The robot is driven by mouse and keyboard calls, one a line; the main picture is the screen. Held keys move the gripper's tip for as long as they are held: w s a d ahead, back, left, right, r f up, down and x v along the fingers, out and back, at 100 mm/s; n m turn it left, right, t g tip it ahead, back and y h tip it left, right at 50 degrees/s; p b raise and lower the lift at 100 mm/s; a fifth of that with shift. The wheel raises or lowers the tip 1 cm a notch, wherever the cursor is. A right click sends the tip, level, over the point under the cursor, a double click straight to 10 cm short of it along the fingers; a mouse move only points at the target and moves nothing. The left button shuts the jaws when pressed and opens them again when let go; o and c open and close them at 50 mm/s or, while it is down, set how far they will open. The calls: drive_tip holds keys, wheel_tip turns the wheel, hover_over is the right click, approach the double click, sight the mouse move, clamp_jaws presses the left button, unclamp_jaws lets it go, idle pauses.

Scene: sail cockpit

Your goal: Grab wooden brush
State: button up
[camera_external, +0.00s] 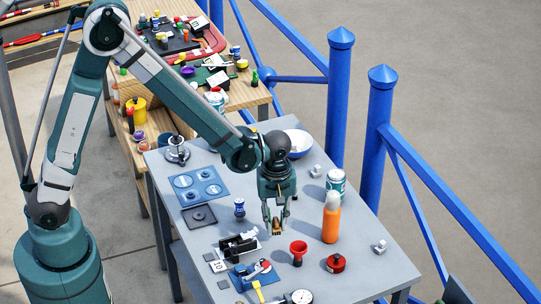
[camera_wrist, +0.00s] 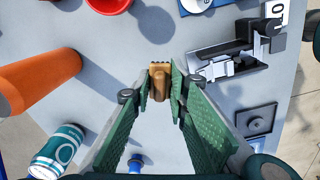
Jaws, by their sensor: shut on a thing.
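The wooden brush (camera_wrist: 158,84) is a small brown piece between the fingertips of my gripper (camera_wrist: 160,92) in the wrist view. In the external view my gripper (camera_external: 276,222) points down over the grey table, with the brush (camera_external: 278,231) at its tips. The fingers are shut on the brush, with a finger on each side of it. The fingers hide part of the brush. I cannot tell whether it touches the table.
An orange bottle (camera_external: 331,220) and a green-white can (camera_external: 336,182) stand right of my gripper. A red funnel-like cup (camera_external: 298,250) and a black device (camera_external: 238,244) are close in front. A small blue piece (camera_external: 239,207) stands to the left. Blue posts (camera_external: 377,140) rise beyond the table.

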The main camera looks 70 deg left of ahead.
sight(276, 220)
drive_tip(key=shift+r, duration=2.45)
